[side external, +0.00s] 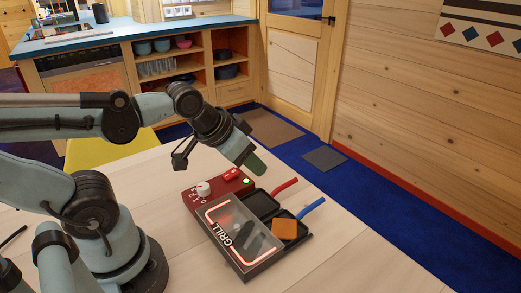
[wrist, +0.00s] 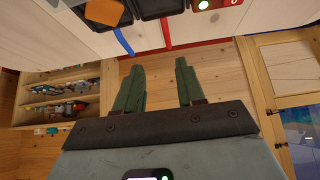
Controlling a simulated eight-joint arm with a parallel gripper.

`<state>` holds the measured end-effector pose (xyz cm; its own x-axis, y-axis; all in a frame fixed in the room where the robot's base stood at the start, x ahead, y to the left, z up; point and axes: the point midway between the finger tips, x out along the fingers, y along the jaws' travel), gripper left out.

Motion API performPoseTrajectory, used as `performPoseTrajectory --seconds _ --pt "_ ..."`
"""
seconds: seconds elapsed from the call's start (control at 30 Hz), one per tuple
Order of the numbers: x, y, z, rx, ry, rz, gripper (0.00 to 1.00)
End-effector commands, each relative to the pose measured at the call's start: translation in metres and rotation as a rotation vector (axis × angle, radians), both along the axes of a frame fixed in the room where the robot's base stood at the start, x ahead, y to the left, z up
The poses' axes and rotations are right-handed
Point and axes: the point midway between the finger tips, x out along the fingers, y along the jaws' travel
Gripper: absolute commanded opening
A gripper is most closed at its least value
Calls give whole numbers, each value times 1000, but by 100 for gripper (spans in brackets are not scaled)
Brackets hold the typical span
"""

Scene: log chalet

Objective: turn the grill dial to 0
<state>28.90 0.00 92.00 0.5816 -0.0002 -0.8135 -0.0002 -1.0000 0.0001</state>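The grill (side external: 240,262) sits on the light wooden table, its top window showing a glowing orange-red element. Its red panel (side external: 216,188) carries a white dial (side external: 203,188) with small white figures beside it; I cannot read which figure the dial points to. A red switch (side external: 231,174) and a lit green lamp (side external: 246,181) are on the same panel. My gripper (side external: 254,163) is in the air beyond the panel's lamp end, apart from the dial. In the wrist view my gripper (wrist: 159,66) has its two green fingers spread with nothing between them. The dial is outside the wrist view.
Two small dark pans stick out of the grill's right side, with a red handle (side external: 284,187) and a blue handle (side external: 311,208). An orange square (side external: 284,229) lies on the blue-handled pan. The table's front right is clear. A yellow chair (side external: 105,148) and kitchen shelves stand behind.

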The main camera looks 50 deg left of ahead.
Motion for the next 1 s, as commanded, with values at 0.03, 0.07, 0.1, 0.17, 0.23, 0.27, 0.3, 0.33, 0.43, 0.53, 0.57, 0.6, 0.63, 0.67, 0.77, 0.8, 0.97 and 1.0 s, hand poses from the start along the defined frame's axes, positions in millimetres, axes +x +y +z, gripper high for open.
performPoseTrajectory --seconds 0.03,0.07,0.1,0.17,0.23,0.27,0.3,0.33,0.43,0.53,0.57,0.6,0.63,0.67,0.77,0.8,0.97,1.0 --pt "0 0 0 1 1 0 46" --pt "0 1 0 4 5 -2 51" --pt "-1 4 0 13 15 -7 57" --pt "-3 10 1 40 47 -24 58" --pt "-7 23 2 87 110 -63 58" --pt "-9 30 3 110 145 -87 58" --pt "-14 39 4 139 198 -123 58" --pt "-18 46 5 158 239 -154 58" --pt "-33 67 10 198 374 -269 58" --pt "-47 84 16 206 482 -384 58" --pt "-51 87 18 204 508 -414 58" --pt "-56 92 20 199 536 -450 58" --pt "-59 94 22 195 554 -477 58" --pt "-62 96 23 191 568 -498 58" --pt "-67 100 26 181 597 -547 58" --pt "-68 101 25 180 602 -556 58" --pt "-69 101 16 179 605 -565 58" --pt "-69 101 12 180 605 -565 58"
